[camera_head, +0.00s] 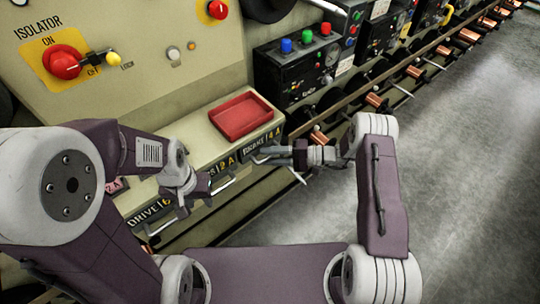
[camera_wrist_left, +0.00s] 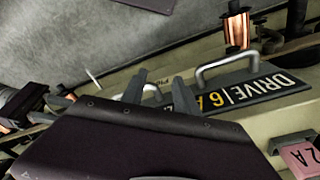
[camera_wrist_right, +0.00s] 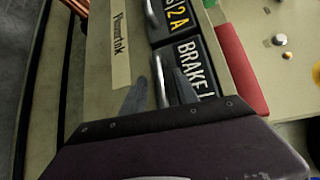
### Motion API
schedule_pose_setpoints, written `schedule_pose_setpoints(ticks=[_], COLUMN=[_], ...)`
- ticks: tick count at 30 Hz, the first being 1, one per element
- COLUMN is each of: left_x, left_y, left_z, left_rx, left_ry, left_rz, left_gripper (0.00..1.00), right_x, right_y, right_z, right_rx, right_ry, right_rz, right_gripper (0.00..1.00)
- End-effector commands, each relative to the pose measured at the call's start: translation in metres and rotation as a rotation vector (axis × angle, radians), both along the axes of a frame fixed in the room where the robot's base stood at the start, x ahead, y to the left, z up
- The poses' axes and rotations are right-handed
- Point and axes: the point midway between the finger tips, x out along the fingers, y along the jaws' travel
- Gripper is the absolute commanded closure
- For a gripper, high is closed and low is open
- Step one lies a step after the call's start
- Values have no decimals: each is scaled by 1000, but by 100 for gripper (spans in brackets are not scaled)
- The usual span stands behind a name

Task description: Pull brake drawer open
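The brake drawer (camera_head: 262,139) has a dark front lettered BRAKE and a silver bar handle. It sits at the right end of a drawer row, and its front looks flush with the row. In the right wrist view its label (camera_wrist_right: 194,68) and handle (camera_wrist_right: 159,80) show close up. My right gripper (camera_head: 268,155) is at this handle. Its fingers are apart, one on each side of the bar, with no clear grip. My left gripper (camera_head: 190,197) is open in front of the drawers to the left; in the left wrist view its fingers (camera_wrist_left: 158,88) are apart with a handle beyond them.
The drive drawer (camera_head: 150,212) and the 2 A drawer (camera_head: 226,164) stand left of the brake drawer. A red tray (camera_head: 241,117) lies on the ledge above. Black control boxes (camera_head: 300,62) and copper spools (camera_head: 377,102) line the right. The grey floor (camera_head: 470,190) is clear.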

Motion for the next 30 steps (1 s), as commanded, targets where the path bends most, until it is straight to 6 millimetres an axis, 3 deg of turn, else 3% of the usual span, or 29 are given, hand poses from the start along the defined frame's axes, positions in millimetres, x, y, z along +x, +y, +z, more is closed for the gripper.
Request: schedule_pose_setpoints(ticks=[2,6,30], left_x=[0,0,0], left_y=[0,0,0], left_z=[0,0,0], left_rx=[0,0,0], left_ry=[0,0,0], left_rz=[0,0,0], left_gripper=[64,64,64], right_x=[0,0,0], right_y=[0,0,-1], right_z=[0,0,0], right_rx=[0,0,-1], right_ry=[0,0,1], right_rz=[0,0,0], right_gripper=[67,100,100])
